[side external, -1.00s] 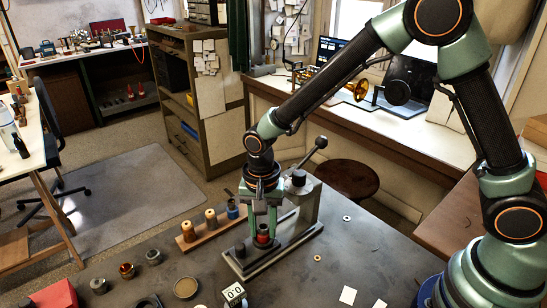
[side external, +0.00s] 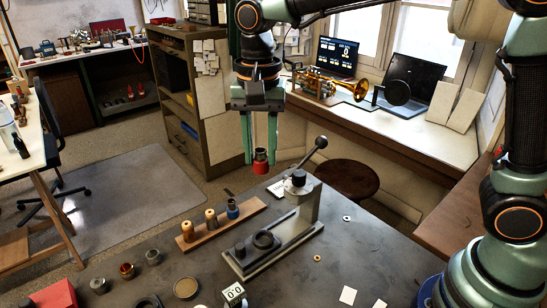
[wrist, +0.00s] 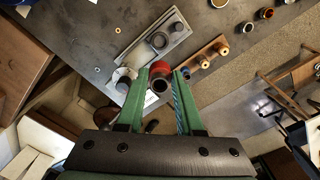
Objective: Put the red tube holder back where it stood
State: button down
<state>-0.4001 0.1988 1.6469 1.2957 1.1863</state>
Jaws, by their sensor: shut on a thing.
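The red tube holder (side external: 261,167) has a red lower part and a dark grey metal upper part. My gripper (side external: 261,158) is shut on it, a green finger on each side, and holds it roughly upright in the air above the bench. In the wrist view the red holder (wrist: 160,72) sits between the fingertips. A wooden rack (side external: 250,206) on the bench holds two tan-topped holders and a blue holder (side external: 232,209). The rack's right end, beyond the blue holder, is bare. The rack is lower and left of my gripper in the side view.
A lever press (side external: 300,190) with a long base (side external: 255,262) and an empty dark ring (side external: 264,241) stands right of the rack. Its ball-ended lever (side external: 321,142) sticks up to the right. Small cups (side external: 153,257) and a red box (side external: 55,294) are front left.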

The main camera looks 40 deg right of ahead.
jog(key=shift+w+f, duration=0.1)
jog(key=shift+w, duration=0.25)
jog(key=w+d+f, duration=0.3)
jog(key=w+f, duration=0.3)
jog(key=f, duration=0.1)
jog(key=w+d+f, duration=0.3)
jog(key=w+f, duration=0.2)
jog(key=f, duration=0.3)
jog(key=shift+w, duration=0.4)
jog(key=shift+f, duration=0.15)
jog(key=shift+f, duration=2.75)
jog(key=shift+a+f, duration=0.1)
jog(key=shift+c, duration=0.8)
grip_release()
